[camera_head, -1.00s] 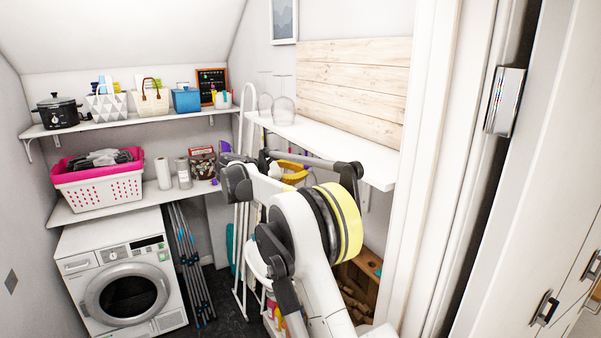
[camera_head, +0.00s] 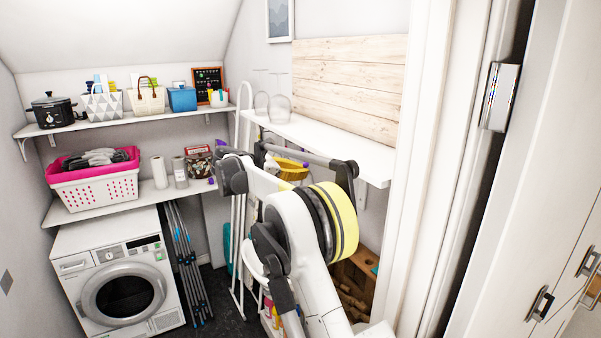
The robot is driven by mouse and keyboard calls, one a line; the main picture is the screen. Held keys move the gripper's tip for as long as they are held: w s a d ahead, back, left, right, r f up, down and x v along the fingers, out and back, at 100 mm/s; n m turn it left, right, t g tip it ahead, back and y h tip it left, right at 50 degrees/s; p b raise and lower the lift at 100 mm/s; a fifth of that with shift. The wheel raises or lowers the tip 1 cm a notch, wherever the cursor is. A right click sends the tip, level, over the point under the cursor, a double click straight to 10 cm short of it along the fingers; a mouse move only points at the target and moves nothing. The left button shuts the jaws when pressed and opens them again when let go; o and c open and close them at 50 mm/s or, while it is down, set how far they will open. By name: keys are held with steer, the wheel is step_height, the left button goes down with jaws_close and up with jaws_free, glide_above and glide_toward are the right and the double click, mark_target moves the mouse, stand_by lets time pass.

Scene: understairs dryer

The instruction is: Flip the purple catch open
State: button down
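A small purple patch (camera_head: 212,181) shows at the right end of the lower shelf, just left of my arm's dark far end. It may be part of the purple catch, but it is too small and too covered to tell its shape or whether it is open. My gripper (camera_head: 230,172) seems to be the dark end of the arm, in front of the shelf's right end. Its fingers cannot be made out, nor whether it touches anything. My arm hides what lies behind it.
A white dryer (camera_head: 116,285) stands below the lower shelf (camera_head: 110,208), with folded poles (camera_head: 187,262) beside it. A white side shelf (camera_head: 330,147) with glasses runs behind my arm. A door frame (camera_head: 425,180) and open door (camera_head: 520,200) bound the right side.

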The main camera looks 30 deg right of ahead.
steer(key=shift+s, duration=0.2)
steer(key=shift+r+n, duration=0.15)
steer(key=shift+n, duration=0.15)
steer(key=shift+r+p, duration=0.5)
steer(key=shift+r, duration=0.4)
step_height(320, 180, down, 6)
steer(key=r+b, duration=0.1)
steer(key=b, duration=0.3)
steer(key=v, duration=1)
steer(key=shift+r+p, duration=0.2)
steer(key=shift+p, duration=0.1)
